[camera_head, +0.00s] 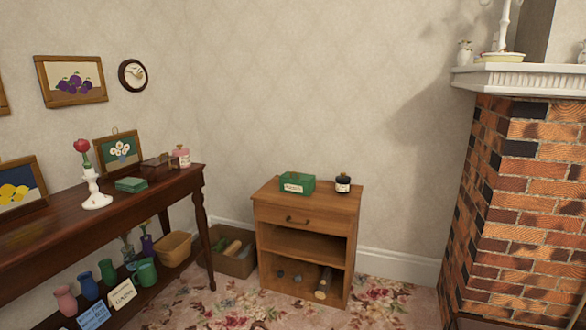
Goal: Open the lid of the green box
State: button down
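A green box (297,184) with a white label on its front stands on top of the small wooden cabinet (333,205), left of a dark jar. It is small and far off, and I cannot tell for sure how its lid stands. A second, flatter green box (131,185) lies on the dark wooden side table (160,190) at left and looks closed. My gripper is not in view.
A dark jar (343,184) stands on the cabinet's right side. A white candlestick (95,192) with a red flower stands on the side table. A brick fireplace (530,190) bounds the right. Flowered carpet (375,305) shows before the cabinet.

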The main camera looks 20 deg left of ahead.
aim_at(294, 176)
jog(key=i+j, duration=0.25)
jog(key=i, duration=0.25)
jog(key=i+j, duration=0.2)
jog(key=i, duration=0.3)
jog(key=i+j, duration=0.25)
jog(key=i, duration=0.25)
jog(key=i+j, duration=0.25)
jog(key=i, duration=0.25)
jog(key=i+j, duration=0.25)
jog(key=i, duration=0.3)
jog(key=k+u, duration=0.05)
